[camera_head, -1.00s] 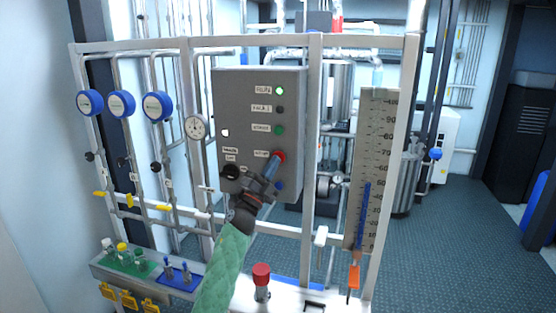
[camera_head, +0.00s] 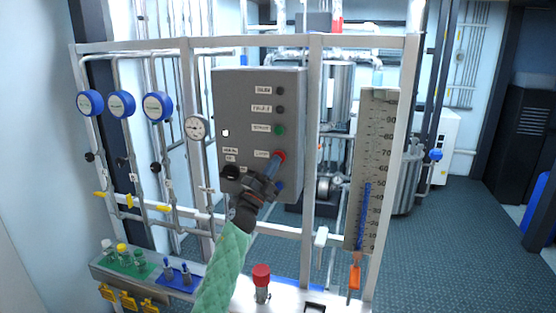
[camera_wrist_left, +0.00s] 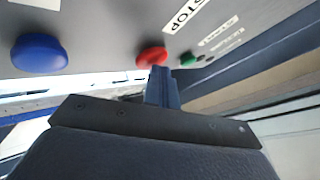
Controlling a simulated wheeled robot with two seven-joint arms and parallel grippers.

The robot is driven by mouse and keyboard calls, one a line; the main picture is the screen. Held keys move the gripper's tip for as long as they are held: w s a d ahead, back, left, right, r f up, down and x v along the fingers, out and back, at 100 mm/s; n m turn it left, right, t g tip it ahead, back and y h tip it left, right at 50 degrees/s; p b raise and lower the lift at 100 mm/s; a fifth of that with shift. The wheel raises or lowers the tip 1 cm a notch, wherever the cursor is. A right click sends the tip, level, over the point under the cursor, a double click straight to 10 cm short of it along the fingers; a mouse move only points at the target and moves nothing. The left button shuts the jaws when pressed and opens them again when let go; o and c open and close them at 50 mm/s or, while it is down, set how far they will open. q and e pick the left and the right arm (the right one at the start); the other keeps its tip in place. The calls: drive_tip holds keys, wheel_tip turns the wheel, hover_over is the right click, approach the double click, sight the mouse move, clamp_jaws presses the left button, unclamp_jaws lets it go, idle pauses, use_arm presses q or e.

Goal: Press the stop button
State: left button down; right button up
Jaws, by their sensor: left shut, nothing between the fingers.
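The red stop button (camera_head: 280,156) is on the front of the grey control box (camera_head: 258,100). It also shows in the left wrist view (camera_wrist_left: 152,57), beside a label reading STOP. My left gripper (camera_head: 272,166) is shut and empty. Its blue fingertips (camera_wrist_left: 160,78) are at the lower edge of the red button and appear to touch it; I cannot tell how far it is pressed. The top lamp (camera_head: 280,91) on the box is dark. My right gripper is not in view.
A green button (camera_head: 280,130) sits above the red one, and a blue button (camera_wrist_left: 40,54) is on its other side. A black knob (camera_head: 230,172) is at the box's lower left. A frame post (camera_head: 312,150) stands just right of the box.

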use_arm(q)
drive_tip(key=shift+s, duration=0.1)
drive_tip(key=shift+s+a+p, duration=0.25)
drive_tip(key=shift+s+p, duration=0.1)
drive_tip(key=shift+s, duration=0.45)
drive_tip(key=s, duration=0.1)
drive_tip(key=s+a+p, duration=0.1)
drive_tip(key=s, duration=0.2)
drive_tip(key=shift+s+a, duration=0.3)
drive_tip(key=shift+s, duration=0.1)
drive_tip(key=shift+f, duration=0.1)
idle(0.4)
